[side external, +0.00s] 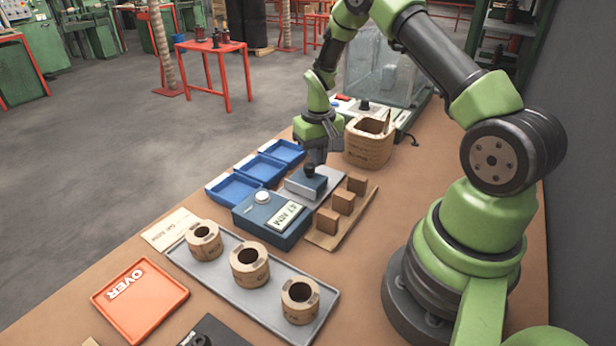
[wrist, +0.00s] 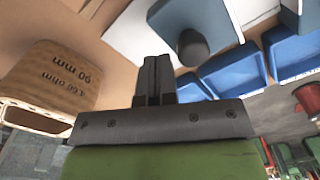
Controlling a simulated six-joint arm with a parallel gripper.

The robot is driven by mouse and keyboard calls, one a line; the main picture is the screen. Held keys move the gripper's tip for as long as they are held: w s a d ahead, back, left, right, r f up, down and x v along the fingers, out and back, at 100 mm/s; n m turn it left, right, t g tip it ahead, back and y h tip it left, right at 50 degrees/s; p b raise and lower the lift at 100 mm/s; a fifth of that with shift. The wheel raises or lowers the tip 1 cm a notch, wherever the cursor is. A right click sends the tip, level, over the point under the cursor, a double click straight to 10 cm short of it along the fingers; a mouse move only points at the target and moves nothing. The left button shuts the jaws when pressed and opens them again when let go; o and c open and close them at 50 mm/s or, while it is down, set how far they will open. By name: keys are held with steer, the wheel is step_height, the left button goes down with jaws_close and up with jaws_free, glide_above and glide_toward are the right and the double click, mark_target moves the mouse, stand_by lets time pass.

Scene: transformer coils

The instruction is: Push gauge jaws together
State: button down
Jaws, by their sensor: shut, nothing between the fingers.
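The gauge has a blue box (side external: 272,217) with a white dial and a lit display, and a grey plate (side external: 328,177) extending from its far side. A blue sliding jaw (side external: 304,184) with a black knob (side external: 310,169) sits on that plate. The wrist view shows the blue jaw (wrist: 202,20) and its round knob (wrist: 192,47) beyond my fingertips, to their right. My gripper (wrist: 154,68) is shut and empty. In the side view my gripper (side external: 320,153) points down right by the knob; I cannot tell whether it touches the jaw.
Three brown blocks (side external: 342,201) stand on a board right of the gauge. A large cardboard coil (side external: 368,147) stands close behind my gripper. Blue trays (side external: 233,188) lie to the left. A grey tray (side external: 262,297) with three coils and an orange OVER tray (side external: 140,297) are in front.

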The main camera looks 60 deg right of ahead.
mark_target(308, 167)
steer(key=shift+a, duration=2.75)
steer(key=shift+d, duration=0.15)
steer(key=shift+d, duration=0.5)
steer(key=shift+r, duration=3.55)
